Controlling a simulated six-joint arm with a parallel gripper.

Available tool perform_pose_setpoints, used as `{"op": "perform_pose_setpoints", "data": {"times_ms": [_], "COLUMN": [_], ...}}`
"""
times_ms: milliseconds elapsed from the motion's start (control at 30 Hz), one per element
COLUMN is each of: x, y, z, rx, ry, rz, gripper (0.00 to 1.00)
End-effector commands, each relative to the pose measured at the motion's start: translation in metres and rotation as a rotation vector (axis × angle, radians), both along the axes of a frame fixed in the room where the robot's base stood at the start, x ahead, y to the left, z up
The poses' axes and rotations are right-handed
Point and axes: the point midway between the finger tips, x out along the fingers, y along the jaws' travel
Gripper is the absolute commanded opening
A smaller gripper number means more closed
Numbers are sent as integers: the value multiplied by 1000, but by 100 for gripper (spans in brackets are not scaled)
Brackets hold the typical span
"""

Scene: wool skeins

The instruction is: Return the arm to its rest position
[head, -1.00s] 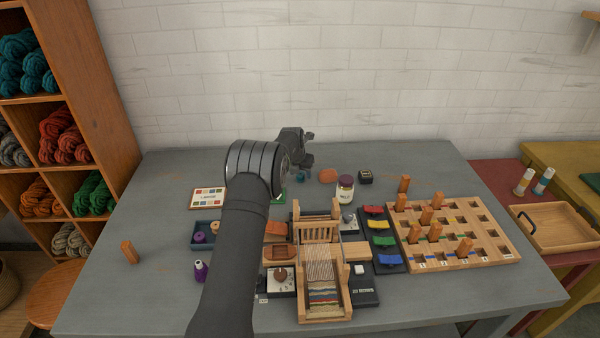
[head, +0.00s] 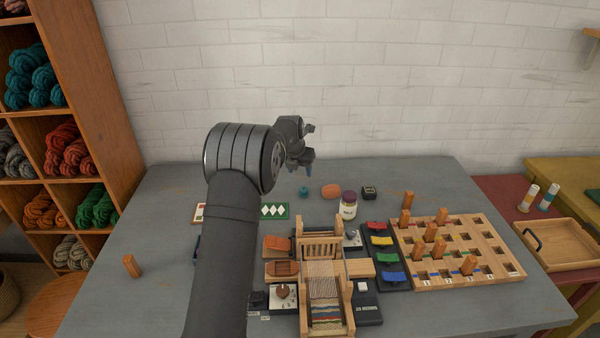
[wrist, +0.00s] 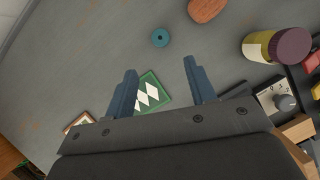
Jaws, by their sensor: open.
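My gripper (head: 309,150) is raised above the back of the grey table (head: 408,178), left of the jar. In the wrist view its two blue-grey fingers (wrist: 162,88) are spread apart with nothing between them. Below them lie a green card with white diamonds (wrist: 150,94) and a small teal ring-shaped thing (wrist: 160,38). My arm crosses the left middle of the head view and hides part of the table.
A small loom (head: 321,285) stands at the front middle. A jar (head: 348,207) and an orange lump (head: 331,191) stand behind it. A pegboard (head: 455,250) with several wooden pegs lies right. A lone peg (head: 131,266) stands left.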

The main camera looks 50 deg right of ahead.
Motion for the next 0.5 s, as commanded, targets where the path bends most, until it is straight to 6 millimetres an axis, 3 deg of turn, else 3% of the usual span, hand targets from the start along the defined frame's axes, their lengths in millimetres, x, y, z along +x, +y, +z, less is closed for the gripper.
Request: {"op": "perform_pose_setpoints", "data": {"times_ms": [267,500], "x": [0,4], "y": [0,-8], "z": [-1,-23], "rx": [1,2], "ry": [0,1], "rz": [0,0], "gripper": [50,50]}}
